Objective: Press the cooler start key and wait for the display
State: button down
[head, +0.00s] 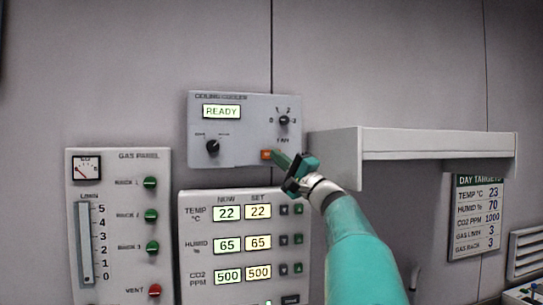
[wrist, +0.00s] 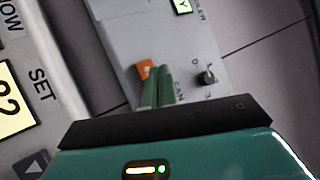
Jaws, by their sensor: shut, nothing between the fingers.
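The grey ceiling cooler panel (head: 240,120) is on the wall in the head view, and its display (head: 221,111) reads READY. The orange start key (head: 266,154) sits at its lower edge, partly covered by my fingertips; it also shows in the wrist view (wrist: 145,69). My gripper (head: 276,157) is shut and empty, with its green fingertips at the key. In the wrist view the fingers (wrist: 158,80) lie side by side, overlapping the key's lower right part. I cannot tell whether they touch it or whether the key is pressed in.
A fan knob (head: 284,120) and another black knob (head: 212,147) are on the cooler panel. Below are the climate panel (head: 236,196) and the gas panel (head: 117,162). A white shelf (head: 440,145) juts out at the right, close to my arm.

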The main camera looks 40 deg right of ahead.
jog(key=shift+w, duration=0.1)
dwell(0.7)
jog(key=shift+w+d, duration=0.25)
jog(key=shift+w, duration=0.05)
jog(key=shift+w+d, duration=0.25)
jog(key=shift+w, duration=0.2)
dwell(0.9)
jog(key=shift+s, duration=0.1)
jog(key=shift+s+a, duration=0.45)
jog(key=shift+s, duration=0.25)
jog(key=s, duration=0.1)
jog(key=s+a, duration=0.1)
jog(key=s, duration=0.1)
jog(key=s+a, duration=0.1)
jog(key=shift+s+a, duration=0.2)
jog(key=shift+a, duration=0.05)
dwell(0.8)
